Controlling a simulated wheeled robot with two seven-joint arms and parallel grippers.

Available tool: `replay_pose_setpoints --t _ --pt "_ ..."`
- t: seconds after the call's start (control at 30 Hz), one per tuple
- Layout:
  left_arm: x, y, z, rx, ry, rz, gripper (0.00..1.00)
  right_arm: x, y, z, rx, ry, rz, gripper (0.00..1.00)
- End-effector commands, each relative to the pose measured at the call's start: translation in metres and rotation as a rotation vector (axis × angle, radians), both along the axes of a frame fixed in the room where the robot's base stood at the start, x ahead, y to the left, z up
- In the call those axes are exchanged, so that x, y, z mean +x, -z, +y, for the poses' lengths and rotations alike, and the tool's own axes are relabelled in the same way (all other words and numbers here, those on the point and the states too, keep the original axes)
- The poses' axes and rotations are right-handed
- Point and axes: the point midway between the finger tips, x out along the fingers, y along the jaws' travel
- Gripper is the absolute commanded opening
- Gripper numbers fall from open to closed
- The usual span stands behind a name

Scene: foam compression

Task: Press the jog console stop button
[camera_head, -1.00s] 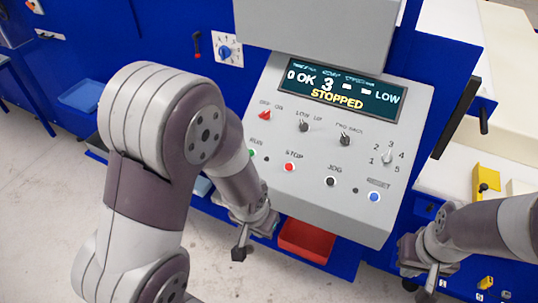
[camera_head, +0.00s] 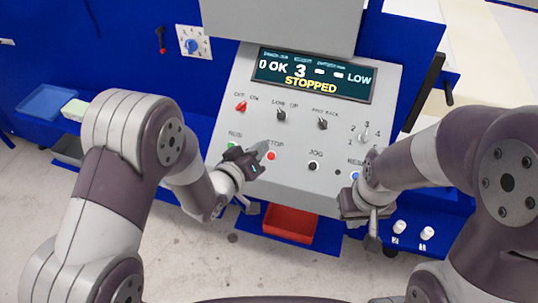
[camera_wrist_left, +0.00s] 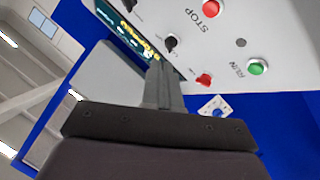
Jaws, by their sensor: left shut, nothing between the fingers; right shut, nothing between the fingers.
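The jog console (camera_head: 300,140) is a sloped grey panel with a dark display (camera_head: 313,77) reading "STOPPED". Its red stop button (camera_head: 271,156) sits in the lower row, between the green run button (camera_head: 231,146) and the black jog button (camera_head: 313,166).
A red bin (camera_head: 289,223) stands below the console. A blue tray (camera_head: 46,102) lies at the far left. A dial (camera_head: 192,45) is on the blue wall. Two white knobs (camera_head: 399,228) are at lower right.

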Motion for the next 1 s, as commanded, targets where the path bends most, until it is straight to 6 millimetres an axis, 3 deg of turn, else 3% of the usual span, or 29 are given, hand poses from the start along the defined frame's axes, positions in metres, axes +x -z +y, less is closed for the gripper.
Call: replay_pose_setpoints --t 0.5,1.0 --pt "0.033 0.064 -0.011 0.002 0.0 0.001 0.0 0.0 0.055 0.0 0.0 0.0 0.0 0.0" --pt "0.042 0.073 -0.014 0.002 0.0 0.001 0.0 0.0 0.064 0.0 0.0 0.0 0.0 0.0"
